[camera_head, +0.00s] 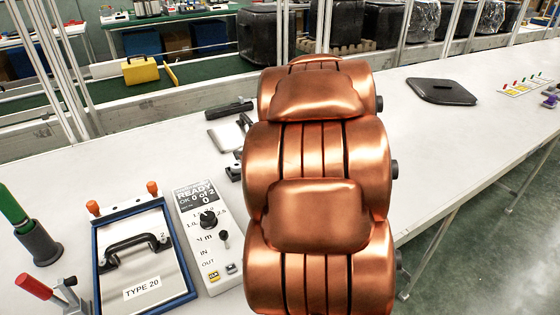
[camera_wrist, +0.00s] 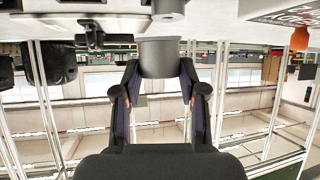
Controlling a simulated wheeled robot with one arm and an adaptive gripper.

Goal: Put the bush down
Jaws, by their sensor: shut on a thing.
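In the wrist view my gripper (camera_wrist: 160,72) is shut on the bush (camera_wrist: 160,56), a grey cylinder with a wider rim. One finger lies on each side of it. A darker round part (camera_wrist: 167,8) shows just past the bush at the top edge; I cannot tell whether they touch. In the head view my copper-coloured arm fills the middle and hides my gripper and the bush.
A blue-framed plate (camera_head: 186,297) labelled TYPE 20 with a black handle stands at front left. Beside it is a grey control box (camera_head: 211,245). A green-handled tool (camera_head: 40,245) and a red-handled tool (camera_head: 35,288) are at far left. A black lid-like plate (camera_head: 440,91) lies at back right; the white table (camera_head: 430,140) is clear around it.

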